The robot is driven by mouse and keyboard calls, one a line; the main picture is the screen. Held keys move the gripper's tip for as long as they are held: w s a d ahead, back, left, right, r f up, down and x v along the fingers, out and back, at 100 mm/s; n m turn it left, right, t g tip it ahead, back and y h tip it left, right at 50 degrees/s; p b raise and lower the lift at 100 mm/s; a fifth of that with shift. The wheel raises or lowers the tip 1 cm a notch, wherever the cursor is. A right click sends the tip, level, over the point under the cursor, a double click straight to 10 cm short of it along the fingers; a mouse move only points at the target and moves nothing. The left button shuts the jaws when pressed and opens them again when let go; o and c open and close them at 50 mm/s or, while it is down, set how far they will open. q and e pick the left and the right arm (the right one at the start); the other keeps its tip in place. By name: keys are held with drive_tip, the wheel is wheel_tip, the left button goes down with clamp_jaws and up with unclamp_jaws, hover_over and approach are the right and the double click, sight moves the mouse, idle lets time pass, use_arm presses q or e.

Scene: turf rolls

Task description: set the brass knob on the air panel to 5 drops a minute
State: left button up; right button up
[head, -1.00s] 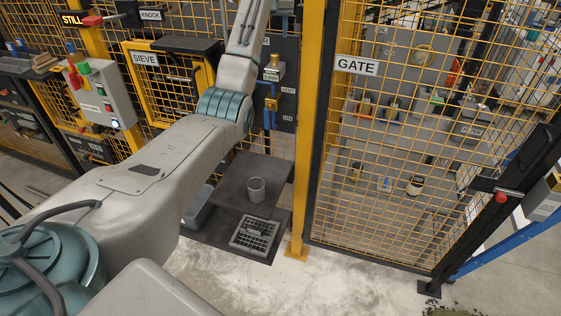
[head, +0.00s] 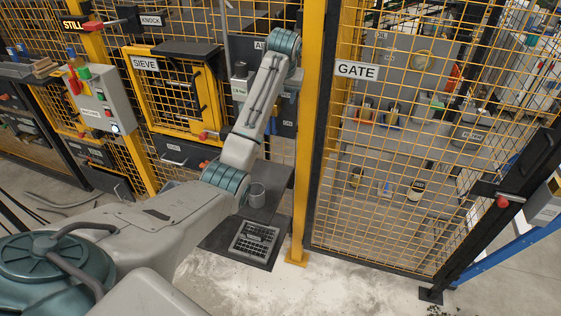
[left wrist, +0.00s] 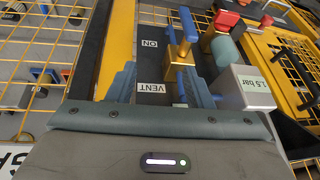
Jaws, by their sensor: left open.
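The dark air panel (head: 285,125) stands behind the yellow post, its label partly covered by my left arm. In the left wrist view the panel (left wrist: 150,50) carries a VENT/ON label and a brass valve (left wrist: 179,75) with a blue handle (left wrist: 181,28). To the right are a grey block (left wrist: 243,88) marked 1.5 bar, a teal cylinder (left wrist: 228,57) and a brass-coloured part (left wrist: 209,38); I cannot tell whether that is the knob, and no drop scale is readable. My left gripper (left wrist: 160,82) is open, its blue fingers apart before the panel. My right gripper is not in view.
A yellow post (head: 307,130) and mesh gate (head: 380,220) stand right of the panel. The yellow-framed sieve door (head: 175,95) is to the left. A grey cup (head: 257,193) stands on a dark shelf below, above a grate (head: 255,243).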

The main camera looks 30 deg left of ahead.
use_arm(q)
drive_tip(key=s+d+f+m, duration=0.1)
drive_tip(key=s+f, duration=0.2)
drive_tip(key=f, duration=0.7)
drive_tip(key=s+d+f, duration=0.2)
drive_tip(key=s+f, duration=0.1)
drive_tip(key=f, duration=0.7)
drive_tip(key=shift+s+d+m+b, duration=0.2)
drive_tip(key=shift+d+m+b, duration=0.1)
drive_tip(key=shift+m+b, duration=0.1)
drive_tip(key=shift+f, duration=0.1)
